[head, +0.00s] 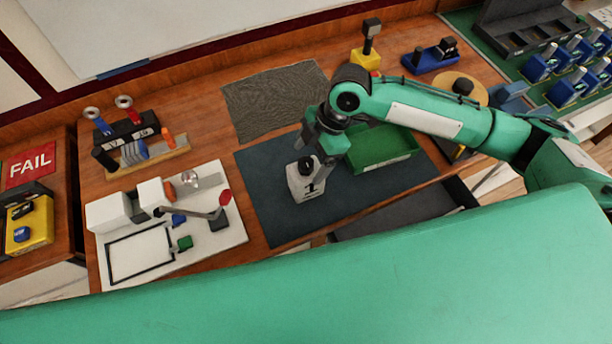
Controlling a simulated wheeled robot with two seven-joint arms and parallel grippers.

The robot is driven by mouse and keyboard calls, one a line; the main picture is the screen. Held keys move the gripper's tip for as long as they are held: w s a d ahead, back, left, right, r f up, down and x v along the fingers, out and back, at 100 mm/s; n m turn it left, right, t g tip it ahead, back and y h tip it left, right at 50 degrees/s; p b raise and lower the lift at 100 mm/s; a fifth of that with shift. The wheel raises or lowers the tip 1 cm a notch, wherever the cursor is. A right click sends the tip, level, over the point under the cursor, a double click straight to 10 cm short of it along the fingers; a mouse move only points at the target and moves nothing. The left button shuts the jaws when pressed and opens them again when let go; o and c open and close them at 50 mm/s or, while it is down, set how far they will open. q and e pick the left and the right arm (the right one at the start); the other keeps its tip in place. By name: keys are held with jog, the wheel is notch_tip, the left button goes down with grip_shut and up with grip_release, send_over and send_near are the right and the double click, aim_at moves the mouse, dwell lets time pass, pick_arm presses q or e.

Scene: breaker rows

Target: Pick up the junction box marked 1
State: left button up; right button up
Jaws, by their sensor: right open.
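The junction box marked 1 (305,187) is a pale grey block with a black "1" on its front and a dark round knob on top. It stands upright on the dark blue-grey mat (262,190). My right gripper (314,155) is open and points down right at the knob on top of the box. The gripper partly hides the top of the box, and I cannot tell whether the fingers touch it. My left gripper is not in view.
A green tray (398,160) sits close to the right of the box. A white fixture board (232,240) with a red-tipped lever (224,198) lies to the left. A tool rack (150,155) stands behind that board. The mat's front left is clear.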

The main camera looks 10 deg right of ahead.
aim_at(306, 180)
jog(key=x, duration=0.1)
jog(key=p+x, duration=0.1)
jog(key=x, duration=0.1)
jog(key=p+x, duration=0.1)
jog(key=shift+d+f, duration=0.25)
jog(key=shift+f, duration=0.2)
jog(key=shift+a+f, duration=0.1)
jog(key=shift+f, duration=0.25)
jog(key=c, duration=1.2)
jog(key=shift+c, duration=0.9)
jog(key=shift+r, duration=0.1)
